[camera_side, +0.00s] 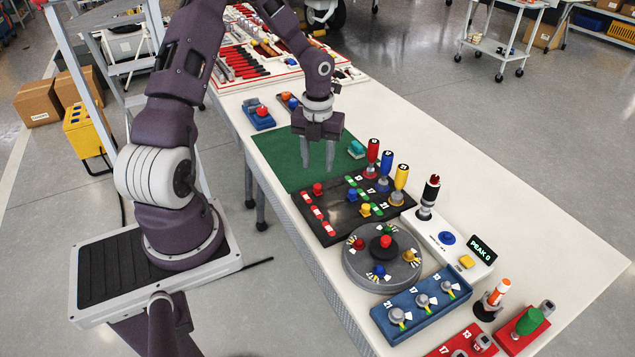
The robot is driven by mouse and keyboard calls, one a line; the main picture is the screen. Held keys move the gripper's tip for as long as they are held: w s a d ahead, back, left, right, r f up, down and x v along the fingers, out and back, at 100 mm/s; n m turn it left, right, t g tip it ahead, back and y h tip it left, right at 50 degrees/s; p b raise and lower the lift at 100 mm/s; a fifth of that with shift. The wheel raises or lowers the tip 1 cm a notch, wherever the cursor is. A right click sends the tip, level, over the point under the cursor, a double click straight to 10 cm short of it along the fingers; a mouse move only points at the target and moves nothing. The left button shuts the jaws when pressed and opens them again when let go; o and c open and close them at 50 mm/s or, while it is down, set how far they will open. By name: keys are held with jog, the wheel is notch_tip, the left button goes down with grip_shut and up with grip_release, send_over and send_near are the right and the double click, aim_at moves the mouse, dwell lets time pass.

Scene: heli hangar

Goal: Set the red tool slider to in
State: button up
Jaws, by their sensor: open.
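A black panel (341,217) lies on the white table just in front of the green mat. A red knob (317,189) stands at its back left corner, with blue (352,195) and yellow (365,210) knobs nearby. I cannot read how the red knob is set. Another red knob (262,111) sits on a small blue base (259,121) at the far left of the table; I cannot tell which of the two is the red tool slider. My gripper (318,160) is open and empty, fingers pointing down above the green mat, behind the red knob on the panel.
In front are a round grey dial base (352,262) and a blue switch box (421,308). A teal block (356,149) lies at the mat's right edge.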

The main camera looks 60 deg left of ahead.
aim_at(318, 186)
notch_tip(318, 186, down, 8)
jog(key=shift+r, duration=0.2)
grip_shut()
dwell(1.4)
